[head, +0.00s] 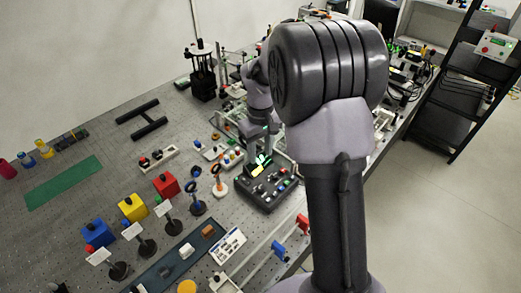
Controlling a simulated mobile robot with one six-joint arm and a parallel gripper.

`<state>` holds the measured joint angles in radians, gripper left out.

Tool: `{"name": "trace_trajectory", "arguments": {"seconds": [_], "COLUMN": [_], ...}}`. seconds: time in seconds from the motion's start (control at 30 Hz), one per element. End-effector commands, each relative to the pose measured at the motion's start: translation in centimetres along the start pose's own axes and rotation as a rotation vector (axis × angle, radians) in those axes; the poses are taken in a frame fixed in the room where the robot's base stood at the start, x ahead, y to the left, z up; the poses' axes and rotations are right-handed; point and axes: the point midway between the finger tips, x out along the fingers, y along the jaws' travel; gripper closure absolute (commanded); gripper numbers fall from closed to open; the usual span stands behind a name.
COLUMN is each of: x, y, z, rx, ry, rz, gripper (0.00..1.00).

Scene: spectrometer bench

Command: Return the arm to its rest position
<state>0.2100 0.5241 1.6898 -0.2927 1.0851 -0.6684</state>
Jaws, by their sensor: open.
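My gripper (261,158) is small in the head view, at the end of my arm, just above or in front of a dark holder block (268,187) with small coloured pieces in it. The jaws are open, and I see nothing held between them. Bright green and yellow spots show at the fingertips. I cannot tell whether the fingers touch the block. My arm's large dark elbow stands in the foreground and hides part of the bench behind it.
Red (166,185), yellow (133,208) and blue (98,233) boxes stand at the left front near several round-based stands. A green mat (64,184) lies at the far left. A dark post device (202,72) stands at the back. A black shelf rack (465,75) is at right.

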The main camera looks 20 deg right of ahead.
Motion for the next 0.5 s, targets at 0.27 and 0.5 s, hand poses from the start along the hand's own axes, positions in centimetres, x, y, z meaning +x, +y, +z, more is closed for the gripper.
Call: {"name": "trace_trajectory", "arguments": {"seconds": [0.27, 0.5], "x": [0.0, -3.6], "y": [-0.1, -7.8], "z": [0.1, 6.8], "rx": [0.003, 0.207], "ry": [0.004, 0.215], "rz": [0.001, -0.029], "gripper": [0.6, 0.6]}}
